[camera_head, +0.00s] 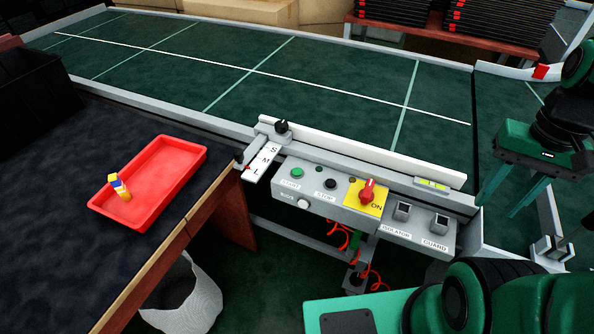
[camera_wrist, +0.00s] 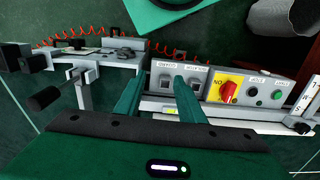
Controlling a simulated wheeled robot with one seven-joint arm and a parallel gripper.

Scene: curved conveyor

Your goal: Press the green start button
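The green start button (camera_head: 297,173) is on the left end of the grey control box (camera_head: 325,200), above a "START" label. It also shows in the wrist view (camera_wrist: 277,95), towards the right. The black stop button (camera_head: 330,183) is beside it. My gripper (camera_head: 498,208) is at the right of the head view, above the conveyor side and well to the right of the start button. In the wrist view my gripper's two green fingers (camera_wrist: 157,80) stand apart with nothing between them, over the guard and isolator end.
A red rotary switch (camera_head: 367,190) on a yellow plate sits right of the stop button. A white rail (camera_head: 360,150) runs behind the box. A red tray (camera_head: 150,180) with a small yellow figure lies on the dark table at left. Red coiled cables hang below.

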